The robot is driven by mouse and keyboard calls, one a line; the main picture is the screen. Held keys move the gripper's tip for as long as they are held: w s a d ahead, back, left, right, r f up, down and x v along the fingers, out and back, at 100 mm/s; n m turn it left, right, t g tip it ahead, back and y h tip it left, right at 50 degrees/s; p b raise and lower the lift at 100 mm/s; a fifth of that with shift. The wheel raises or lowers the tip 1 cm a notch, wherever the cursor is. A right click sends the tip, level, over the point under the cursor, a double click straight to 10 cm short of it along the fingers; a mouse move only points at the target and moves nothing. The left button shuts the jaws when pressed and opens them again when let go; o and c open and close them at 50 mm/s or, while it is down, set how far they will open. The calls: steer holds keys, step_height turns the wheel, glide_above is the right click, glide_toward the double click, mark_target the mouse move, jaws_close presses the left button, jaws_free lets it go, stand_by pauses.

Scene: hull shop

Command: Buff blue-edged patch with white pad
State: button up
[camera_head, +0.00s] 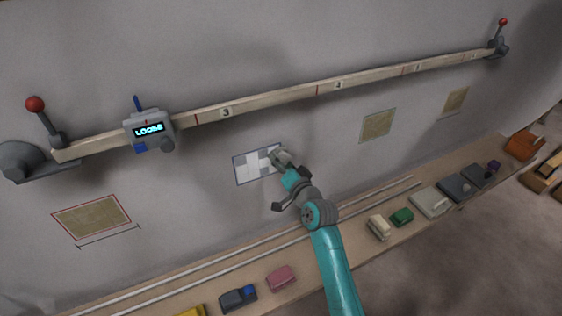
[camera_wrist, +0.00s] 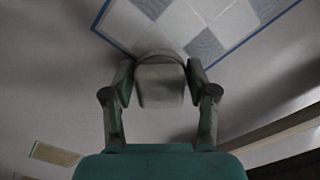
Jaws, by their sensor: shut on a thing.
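The blue-edged patch (camera_head: 246,167) is on the grey wall, a rectangle with a checker of pale and grey-blue squares. In the wrist view the patch (camera_wrist: 205,22) fills the top, its blue edge running down to a corner near my gripper. My gripper (camera_head: 282,158) is at the patch's right side. It is shut on a pale block, which looks like the white pad (camera_wrist: 160,84), between its two fingers. The pad's far end overlaps the patch's lower part in the wrist view. I cannot tell whether it touches the wall.
A long numbered rail (camera_head: 280,98) crosses the wall above, with a box reading "LOOSE" (camera_head: 149,129). A red-edged patch (camera_head: 92,217) is at left, tan patches (camera_head: 378,125) at right. The shelf below holds a pink block (camera_head: 281,278), a green block (camera_head: 402,217) and several others.

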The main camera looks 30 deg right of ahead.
mark_target(261, 170)
steer(key=shift+a, duration=7.1)
steer(key=shift+d+f, duration=0.1)
steer(key=shift+f, duration=1)
steer(key=shift+d+r, duration=0.15)
steer(key=shift+d, duration=7.15)
steer(key=shift+s+a+f, duration=0.1)
steer(key=shift+a+f, duration=1.15)
steer(key=shift+a, duration=0.25)
steer(key=shift+a+r, duration=0.2)
steer(key=shift+a, duration=1.4)
